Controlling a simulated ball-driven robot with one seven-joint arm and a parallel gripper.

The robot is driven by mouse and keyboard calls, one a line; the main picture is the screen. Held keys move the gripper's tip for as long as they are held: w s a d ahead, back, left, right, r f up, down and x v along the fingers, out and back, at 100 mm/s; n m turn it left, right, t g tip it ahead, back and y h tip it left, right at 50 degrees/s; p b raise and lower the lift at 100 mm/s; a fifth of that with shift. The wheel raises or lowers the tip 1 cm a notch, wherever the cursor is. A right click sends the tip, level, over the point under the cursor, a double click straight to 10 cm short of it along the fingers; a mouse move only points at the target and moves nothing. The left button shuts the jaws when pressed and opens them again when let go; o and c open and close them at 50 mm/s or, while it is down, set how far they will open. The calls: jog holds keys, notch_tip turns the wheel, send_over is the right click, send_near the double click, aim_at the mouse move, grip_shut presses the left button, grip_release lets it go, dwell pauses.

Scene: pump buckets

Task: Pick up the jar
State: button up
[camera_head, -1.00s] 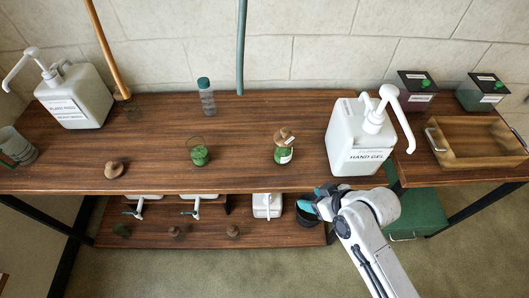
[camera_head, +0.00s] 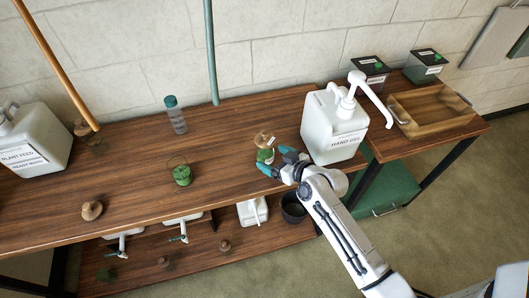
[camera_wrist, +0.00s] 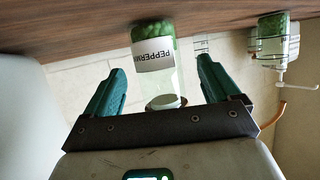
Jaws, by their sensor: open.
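A small glass jar (camera_head: 265,155) with green contents and a brown top stands on the wooden table, left of the hand gel dispenser. In the wrist view the jar (camera_wrist: 156,50) appears upside down, with a white label reading "PEPPERM…". My gripper (camera_head: 278,161) is at the jar's right front side in the head view. In the wrist view its two teal fingers (camera_wrist: 160,84) are spread wide, with the jar in line with the gap between them. The fingers do not appear to touch the jar. The jar's far side is hidden.
The white hand gel dispenser (camera_head: 328,130) stands close to the right of my gripper. Left are a green jar with a wire handle (camera_head: 182,174), a clear bottle (camera_head: 176,116) and a brown knob (camera_head: 92,210). A lower shelf (camera_head: 232,255) holds several items.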

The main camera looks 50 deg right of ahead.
aim_at(271, 154)
jog(key=p+x, duration=0.1)
jog(key=x, duration=0.4)
jog(key=shift+d+r, duration=0.15)
jog(key=shift+d, duration=0.05)
jog(key=c, duration=1.3)
jog(key=shift+r, duration=0.1)
